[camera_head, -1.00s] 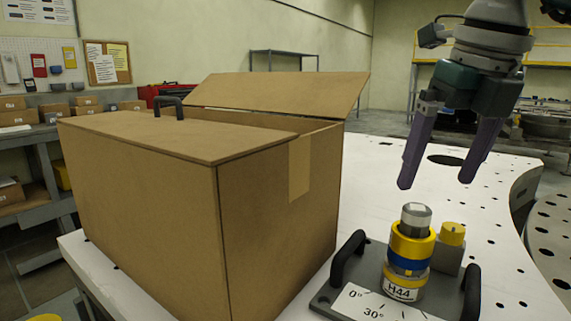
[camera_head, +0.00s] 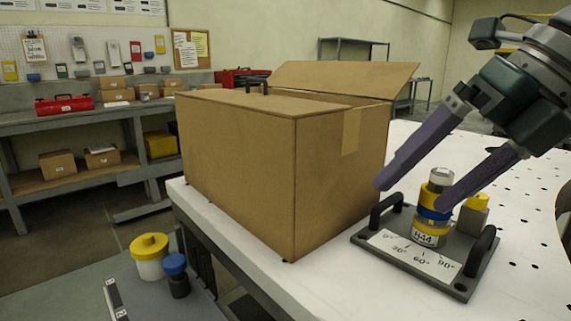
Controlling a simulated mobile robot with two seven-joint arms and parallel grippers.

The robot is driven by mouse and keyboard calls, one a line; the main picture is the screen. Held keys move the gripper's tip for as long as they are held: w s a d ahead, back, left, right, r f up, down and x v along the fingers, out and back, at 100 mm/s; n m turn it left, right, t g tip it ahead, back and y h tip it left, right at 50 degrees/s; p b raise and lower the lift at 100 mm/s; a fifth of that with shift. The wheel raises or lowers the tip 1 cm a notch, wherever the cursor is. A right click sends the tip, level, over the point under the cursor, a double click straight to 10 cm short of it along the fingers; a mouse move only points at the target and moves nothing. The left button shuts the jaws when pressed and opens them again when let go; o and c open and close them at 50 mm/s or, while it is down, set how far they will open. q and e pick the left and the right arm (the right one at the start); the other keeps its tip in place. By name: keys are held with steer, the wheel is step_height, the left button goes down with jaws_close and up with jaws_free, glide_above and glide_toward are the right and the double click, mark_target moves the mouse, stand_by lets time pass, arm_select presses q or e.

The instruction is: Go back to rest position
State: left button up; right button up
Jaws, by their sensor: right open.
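My right gripper (camera_head: 411,196) comes in from the upper right with its two purple fingers spread apart and nothing between the fingertips. One fingertip is near the box's right side in the picture. The other overlaps the turret in view; whether it touches I cannot tell. The turret (camera_head: 430,232), with yellow and blue rings, a metal top and an H44 label, stands upright on a dark plate (camera_head: 462,284) with two black handles and an angle scale. My left gripper is not in view.
A brown cardboard box (camera_head: 240,150) with one flap raised stands left of the plate on the white table (camera_head: 520,215). A yellow-lidded jar (camera_head: 150,258) and a blue-lidded jar (camera_head: 176,276) stand on a lower grey surface. Shelves (camera_head: 90,172) line the back left.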

steer(key=s+a+r+y, duration=0.2)
steer(key=a+r+y, duration=0.15)
steer(key=a, duration=0.25)
steer(key=s+a+r+y, duration=0.1)
steer(key=a+r+y, duration=0.2)
steer(key=a+y, duration=0.3)
step_height(320, 180, up, 9)
steer(key=a+m+t+y+p, duration=0.2)
steer(key=m+t+y, duration=0.1)
steer(key=m+t, duration=0.3)
steer(key=w+d+f+m+t+h, duration=0.2)
steer(key=w+d+m+t+h, duration=0.1)
steer(key=d+m+t+h, duration=1.3)
steer(key=s+d+f+m+g+h+p, duration=0.1)
steer(key=s+f+m+g+h, duration=0.1)
steer(key=f+m+g, duration=0.35)
steer(key=s+d+f+m+g+h, duration=0.1)
steer(key=s+d+f+m+g, duration=0.1)
steer(key=f+m+g, duration=0.4)
steer(key=s+a+f+m+g+y+p, duration=0.1)
steer(key=s+f+g, duration=0.5)
steer(key=s, duration=0.4)
steer(key=s+a+f+m+g, duration=0.1)
steer(key=s+f+g, duration=0.4)
steer(key=s+f, duration=0.4)
step_height(320, 180, up, 39)
steer(key=s+p, duration=0.1)
steer(key=p, duration=3.7)
steer(key=shift+d+f, duration=0.15)
